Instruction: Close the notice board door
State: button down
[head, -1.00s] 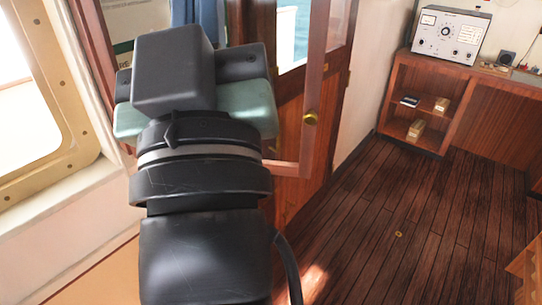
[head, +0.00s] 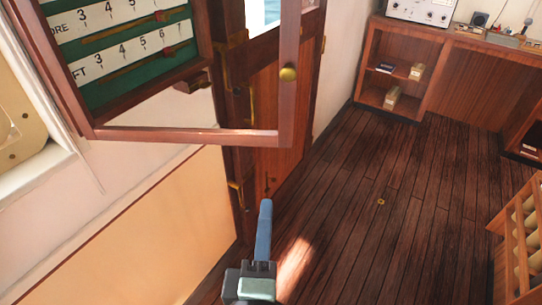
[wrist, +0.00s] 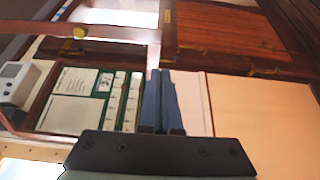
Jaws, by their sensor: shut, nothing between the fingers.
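The notice board (head: 183,77), a wooden case with a green back and white number strips, is at the upper left of the head view. Its wood-framed glazed door (head: 290,110) stands open, swung out to the right, with a brass knob (head: 288,74) on its free edge. The wrist view shows the board's cards (wrist: 75,98) left of the fingers, and the door's rail and knob (wrist: 79,32) at the upper left. My gripper (head: 265,204) has blue fingers, pressed together and empty, below the door frame in the head view; they also show in the wrist view (wrist: 165,75).
A brown wooden door (head: 275,150) with brass fittings stands behind the board door. A wooden shelf unit (head: 395,70) and desk are at the back right. A slatted wooden rack (head: 522,240) is at the lower right. The plank floor between is clear.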

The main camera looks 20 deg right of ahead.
jog(key=p, duration=0.4)
send_near(272, 146)
jog(key=x, duration=0.5)
jog(key=shift+x, duration=0.95)
